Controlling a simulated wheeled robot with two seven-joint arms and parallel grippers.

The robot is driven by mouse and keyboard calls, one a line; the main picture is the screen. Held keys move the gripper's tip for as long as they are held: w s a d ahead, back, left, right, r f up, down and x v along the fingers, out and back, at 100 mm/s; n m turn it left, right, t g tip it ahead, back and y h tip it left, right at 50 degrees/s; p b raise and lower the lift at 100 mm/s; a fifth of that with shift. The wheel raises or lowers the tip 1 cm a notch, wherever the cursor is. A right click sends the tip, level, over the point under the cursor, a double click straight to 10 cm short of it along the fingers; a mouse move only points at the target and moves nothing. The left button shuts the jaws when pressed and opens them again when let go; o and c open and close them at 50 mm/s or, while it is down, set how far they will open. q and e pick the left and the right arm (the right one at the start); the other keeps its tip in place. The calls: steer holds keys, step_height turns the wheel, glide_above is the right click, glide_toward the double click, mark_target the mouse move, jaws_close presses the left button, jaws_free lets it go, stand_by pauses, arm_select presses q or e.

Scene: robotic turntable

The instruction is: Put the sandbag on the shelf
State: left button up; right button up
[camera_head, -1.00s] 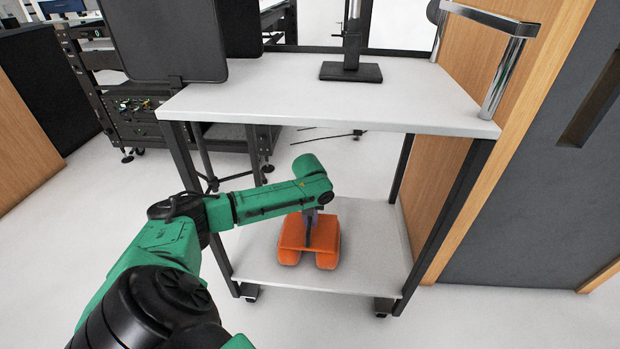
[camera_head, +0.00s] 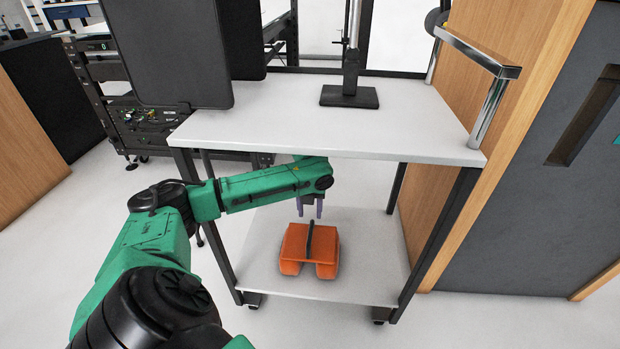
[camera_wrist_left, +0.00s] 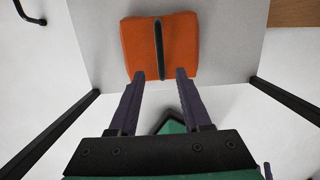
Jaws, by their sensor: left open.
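The orange sandbag (camera_head: 309,252) with a dark strap handle rests on the lower white shelf (camera_head: 365,285) of the cart. My left gripper (camera_head: 310,213) is open and empty, pointing down just above the sandbag. In the left wrist view, the sandbag (camera_wrist_left: 180,48) lies beyond the two fingertips (camera_wrist_left: 160,73), with its dark handle in line with the gap between them. The fingers do not hold the handle. My right gripper is not in view.
The cart's upper white shelf (camera_head: 260,135) lies above my forearm. It bears a black-based stand (camera_head: 349,97) and dark panels at left. A metal handle (camera_head: 478,55) is at its right end. Black posts frame the lower shelf, with free room around the sandbag.

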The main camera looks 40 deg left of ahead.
arm_select(q)
steer(key=s+d+f+n+t+h, duration=0.1)
steer(key=s+d+f+n+h, duration=0.15)
steer(key=d+f, duration=0.5)
steer(key=s+d+f+n+h, duration=0.1)
steer(key=d+f+n, duration=0.3)
steer(key=d, duration=0.7)
steer(key=s+d+n+t+h, duration=0.1)
steer(key=s+d+n+t, duration=0.2)
steer(key=n, duration=0.7)
steer(key=s+d+n+t+h, duration=0.2)
steer(key=s+d+n+t, duration=0.1)
steer(key=s+d+n, duration=0.3)
steer(key=d+n, duration=0.2)
steer(key=n, duration=0.1)
steer(key=shift+s+d+n, duration=0.25)
steer(key=shift+n, duration=0.1)
